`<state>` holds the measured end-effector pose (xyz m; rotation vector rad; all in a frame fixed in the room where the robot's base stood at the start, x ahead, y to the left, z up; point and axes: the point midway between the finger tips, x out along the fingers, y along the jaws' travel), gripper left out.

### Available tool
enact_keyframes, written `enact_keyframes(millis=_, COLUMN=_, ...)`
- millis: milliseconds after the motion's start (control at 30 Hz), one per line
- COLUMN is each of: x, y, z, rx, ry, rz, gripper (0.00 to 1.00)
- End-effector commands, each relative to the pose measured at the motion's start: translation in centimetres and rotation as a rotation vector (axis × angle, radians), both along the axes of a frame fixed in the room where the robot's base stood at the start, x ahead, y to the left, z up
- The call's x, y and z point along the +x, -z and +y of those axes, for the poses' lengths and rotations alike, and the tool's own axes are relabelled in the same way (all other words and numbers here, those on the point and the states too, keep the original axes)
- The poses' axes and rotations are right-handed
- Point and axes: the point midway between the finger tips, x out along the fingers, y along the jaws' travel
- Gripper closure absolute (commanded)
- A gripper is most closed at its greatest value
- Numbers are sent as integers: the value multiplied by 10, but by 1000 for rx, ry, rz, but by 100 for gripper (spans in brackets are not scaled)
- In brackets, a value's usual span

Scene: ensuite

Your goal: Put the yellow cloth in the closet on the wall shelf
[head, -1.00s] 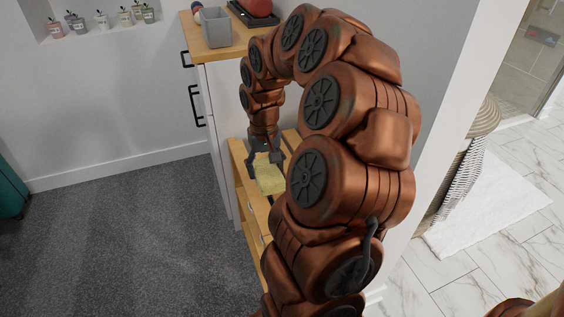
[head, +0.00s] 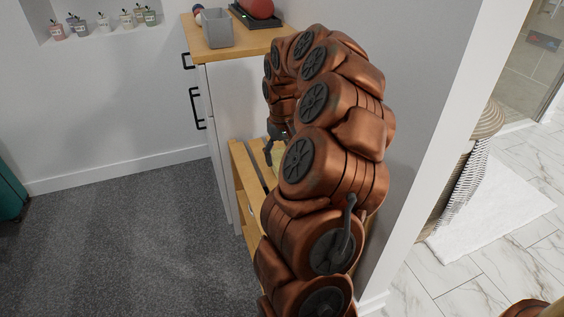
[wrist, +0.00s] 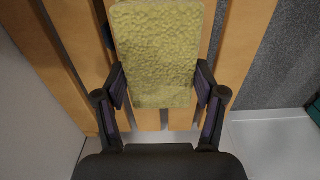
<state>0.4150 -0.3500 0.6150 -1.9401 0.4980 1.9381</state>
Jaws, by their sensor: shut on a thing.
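The yellow cloth (wrist: 158,52) is a folded, textured block between the two fingers of my gripper (wrist: 160,88) in the wrist view. My gripper is shut on it, a finger at each side edge. Wooden slats show beneath it; I cannot tell how far above them it is. In the head view my gripper (head: 274,148) is mostly hidden behind my arm, and only a sliver of the cloth shows. A recessed wall shelf (head: 104,32) with several small jars is at the upper left.
A slatted wooden unit (head: 240,165) stands beside a white cabinet (head: 222,130) with black handles. A grey cup (head: 217,28) and a dark device with a red round thing (head: 258,8) are on the cabinet top. Grey carpet (head: 125,235) is clear at left. A wall edge is right of my arm.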

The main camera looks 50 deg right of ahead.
Motion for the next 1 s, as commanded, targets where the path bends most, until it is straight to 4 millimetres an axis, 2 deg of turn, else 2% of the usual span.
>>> enact_keyframes(millis=33, x=0, y=11, z=1, rx=1, ry=-1, rz=2, gripper=70)
enact_keyframes(millis=100, x=0, y=17, z=1, rx=2, ry=0, rz=2, gripper=70)
enact_keyframes(millis=500, x=-1, y=20, z=1, rx=1, ry=0, rz=2, gripper=70)
enact_keyframes(millis=533, x=-1, y=20, z=1, rx=1, ry=0, rz=2, gripper=29)
enact_keyframes(millis=767, x=0, y=19, z=1, rx=1, ry=0, rz=2, gripper=5)
enact_keyframes(millis=1000, x=0, y=19, z=1, rx=0, ry=0, rz=1, gripper=5)
